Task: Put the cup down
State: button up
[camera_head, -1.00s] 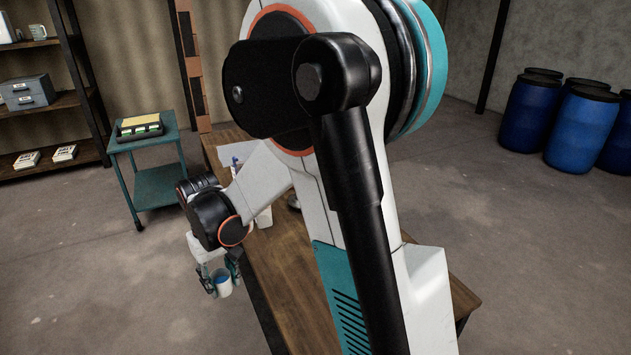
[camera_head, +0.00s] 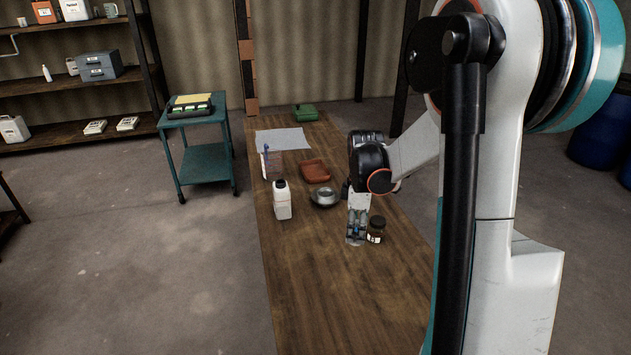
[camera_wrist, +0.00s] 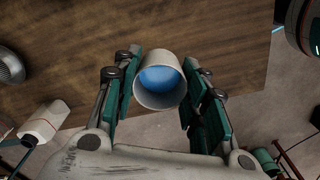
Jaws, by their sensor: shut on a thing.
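In the head view the cup is small and mostly hidden by the fingers. I cannot tell whether its base touches the table.
The near part of the table is clear. A teal cart (camera_head: 205,166) stands left.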

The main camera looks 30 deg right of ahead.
jog(key=shift+s+d+n, duration=0.2)
jog(key=shift+d+n, duration=0.05)
jog(key=shift+d, duration=0.25)
jog(key=shift+s+d+n, duration=0.15)
jog(key=shift+d+n, duration=0.1)
jog(key=shift+d, duration=0.25)
notch_tip(320, 180, down, 20)
jog(key=b, duration=0.6)
jog(key=o, duration=0.6)
jog(key=shift+d+f+b, duration=0.1)
jog(key=shift+f+b, duration=0.05)
jog(key=shift+b, duration=0.2)
jog(key=o, duration=0.5)
notch_tip(320, 180, up, 12)
jog(key=p, duration=0.4)
jog(key=shift+r+p, duration=0.25)
jog(key=shift+p, duration=0.15)
